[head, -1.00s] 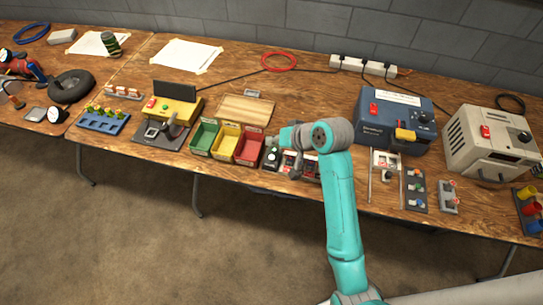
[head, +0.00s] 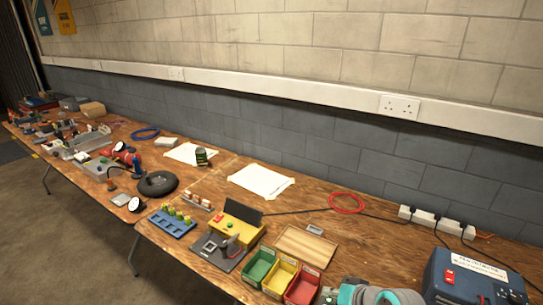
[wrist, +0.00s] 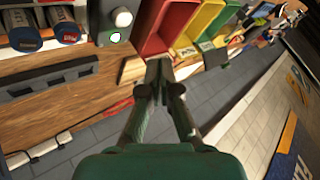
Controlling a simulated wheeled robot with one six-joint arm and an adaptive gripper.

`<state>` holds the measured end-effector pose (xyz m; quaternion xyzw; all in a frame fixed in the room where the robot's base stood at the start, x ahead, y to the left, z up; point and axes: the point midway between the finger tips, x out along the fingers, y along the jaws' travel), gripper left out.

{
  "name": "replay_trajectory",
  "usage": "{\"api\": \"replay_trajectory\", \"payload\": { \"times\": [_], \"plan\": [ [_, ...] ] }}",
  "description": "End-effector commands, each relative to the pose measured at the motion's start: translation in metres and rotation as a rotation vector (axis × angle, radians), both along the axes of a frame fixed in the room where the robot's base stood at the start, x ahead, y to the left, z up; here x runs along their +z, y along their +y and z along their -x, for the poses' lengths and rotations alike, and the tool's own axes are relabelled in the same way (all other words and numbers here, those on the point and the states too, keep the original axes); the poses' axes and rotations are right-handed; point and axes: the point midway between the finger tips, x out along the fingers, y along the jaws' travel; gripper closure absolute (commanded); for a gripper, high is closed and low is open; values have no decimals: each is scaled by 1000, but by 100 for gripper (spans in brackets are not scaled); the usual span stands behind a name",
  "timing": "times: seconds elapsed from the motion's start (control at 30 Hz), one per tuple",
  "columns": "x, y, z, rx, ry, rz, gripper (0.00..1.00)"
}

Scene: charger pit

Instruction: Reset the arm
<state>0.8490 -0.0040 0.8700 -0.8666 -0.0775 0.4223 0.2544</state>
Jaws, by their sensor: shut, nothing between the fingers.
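My gripper (wrist: 158,84) shows in the wrist view with its two fingers together and nothing between them. How far the tips are from the bin I cannot tell. In the head view only a teal and grey part of my arm (head: 380,294) shows at the bottom right, by the red bin (head: 303,287). My gripper is not visible there.
Yellow (head: 279,274) and green (head: 258,266) bins stand left of the red one. A yellow device (head: 236,232) sits beyond them. A blue charger box (head: 475,280) is at far right. A grey box with a lit green button (wrist: 112,22) is close left of my fingers.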

Motion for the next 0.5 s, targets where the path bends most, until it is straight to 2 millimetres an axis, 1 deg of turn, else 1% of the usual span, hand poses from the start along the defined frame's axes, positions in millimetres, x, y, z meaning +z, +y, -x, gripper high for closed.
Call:
{"api": "replay_trajectory", "payload": {
  "times": [0.03,0.17,0.3,0.37,0.5],
  "plan": [
    [-9,2,7,-7,-1,1,100],
    [-34,6,28,-39,-30,13,100],
    [-62,8,60,-82,-75,41,100],
    [-72,9,75,-99,-95,56,100],
    [-89,9,111,-132,-143,96,100]
  ]
}}
